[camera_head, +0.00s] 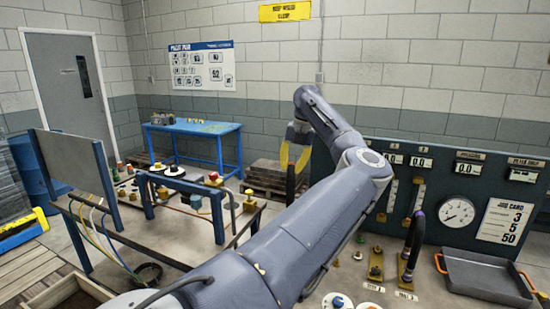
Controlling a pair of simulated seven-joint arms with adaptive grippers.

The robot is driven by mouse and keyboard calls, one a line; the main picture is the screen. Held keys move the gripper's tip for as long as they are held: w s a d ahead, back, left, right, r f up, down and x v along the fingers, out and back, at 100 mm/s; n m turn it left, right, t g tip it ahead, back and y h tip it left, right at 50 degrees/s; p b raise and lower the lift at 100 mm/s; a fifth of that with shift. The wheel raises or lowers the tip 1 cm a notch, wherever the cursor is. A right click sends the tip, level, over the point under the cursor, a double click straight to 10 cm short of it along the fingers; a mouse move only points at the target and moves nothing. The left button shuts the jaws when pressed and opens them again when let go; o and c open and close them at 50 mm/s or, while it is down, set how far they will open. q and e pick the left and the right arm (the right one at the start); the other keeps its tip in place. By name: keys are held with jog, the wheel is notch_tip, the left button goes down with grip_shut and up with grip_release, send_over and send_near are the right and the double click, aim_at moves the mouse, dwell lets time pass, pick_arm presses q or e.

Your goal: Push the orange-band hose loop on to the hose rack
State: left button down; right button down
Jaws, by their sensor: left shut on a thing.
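My left gripper (293,162) is at the picture's middle, in front of the far wall, with yellow fingers pointing down. It is shut on a dark upright tube (291,183), which looks like the hose loop. I cannot make out an orange band on it. The tube's lower end is close to or behind my arm, so I cannot tell whether it touches anything. I cannot pick out the hose rack for certain. My right gripper is not in view.
A dark gauge panel (440,183) stands at right, with a dark tray (485,277) before it. A purple-topped black tube (414,237) stands on a brass block. A cluttered bench is at left, a blue table (215,128) behind. My arm crosses the middle.

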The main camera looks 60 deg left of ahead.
pick_arm(q)
jog(key=w+d+f+m, duration=0.2)
jog(key=w+f+m, duration=0.1)
jog(key=f, duration=0.6)
jog(key=shift+w+d+f+t, duration=0.15)
jog(key=shift+w+f+t, duration=0.15)
jog(key=shift+w, duration=0.6)
jog(key=shift+f, duration=1.55)
dwell(3.7)
jog(key=c, duration=1.2)
grip_release()
jog(key=shift+c, duration=0.2)
jog(key=shift+d+r, duration=0.1)
